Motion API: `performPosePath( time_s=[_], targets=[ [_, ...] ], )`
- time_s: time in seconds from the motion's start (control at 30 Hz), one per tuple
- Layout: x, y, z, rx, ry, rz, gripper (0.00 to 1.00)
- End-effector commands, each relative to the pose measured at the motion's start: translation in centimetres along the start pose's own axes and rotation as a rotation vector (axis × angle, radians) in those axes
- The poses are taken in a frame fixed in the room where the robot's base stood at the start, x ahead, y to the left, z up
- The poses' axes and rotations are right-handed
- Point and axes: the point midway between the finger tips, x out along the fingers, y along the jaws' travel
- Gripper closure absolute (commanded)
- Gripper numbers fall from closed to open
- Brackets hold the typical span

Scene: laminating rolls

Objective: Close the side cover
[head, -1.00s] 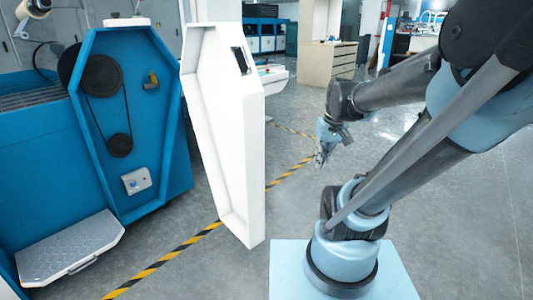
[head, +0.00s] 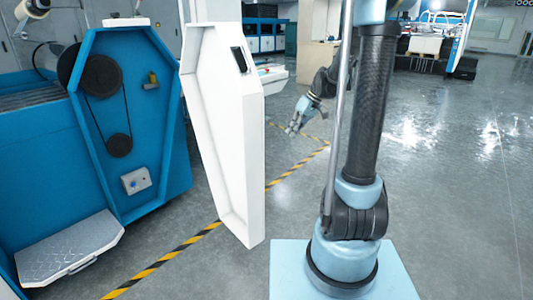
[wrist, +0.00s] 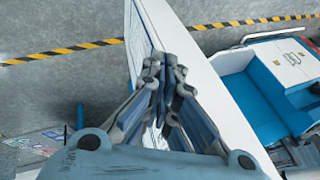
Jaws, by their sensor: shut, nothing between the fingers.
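The side cover (head: 222,130) is a tall white six-sided panel with a raised rim and a dark handle recess near its top right. It stands open, swung out from the blue machine side (head: 130,150), whose belt and pulleys are exposed. My gripper (head: 292,131) is to the right of the cover in the head view, with a gap between them in the picture. In the wrist view my gripper (wrist: 168,65) is shut and empty. There the white edge of the cover (wrist: 190,45) runs diagonally behind the fingers; I cannot tell whether they touch.
A grey metal step (head: 70,250) juts out at the machine's lower left. A yellow-black floor stripe (head: 190,243) passes beneath the cover. Blue and white equipment (wrist: 265,85) lies right in the wrist view. The floor on the right is open.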

Motion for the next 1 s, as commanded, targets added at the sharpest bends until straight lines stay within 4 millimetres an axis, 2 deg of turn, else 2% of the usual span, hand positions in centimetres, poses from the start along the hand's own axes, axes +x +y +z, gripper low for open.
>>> performPosePath(
  time_s=[0.03,0.2,0.4,0.77,1.0],
  targets=[
    [0.6,0.9,-1.2,-0.020,0.005,-0.016,1.00],
    [2.8,3.0,-4.2,-0.092,0.027,-0.073,1.00],
    [5.0,5.0,-6.6,-0.158,0.050,-0.122,1.00],
    [7.2,5.7,-7.7,-0.192,0.062,-0.147,1.00],
    [10.9,5.0,-7.8,-0.193,0.061,-0.147,1.00]
  ],
)
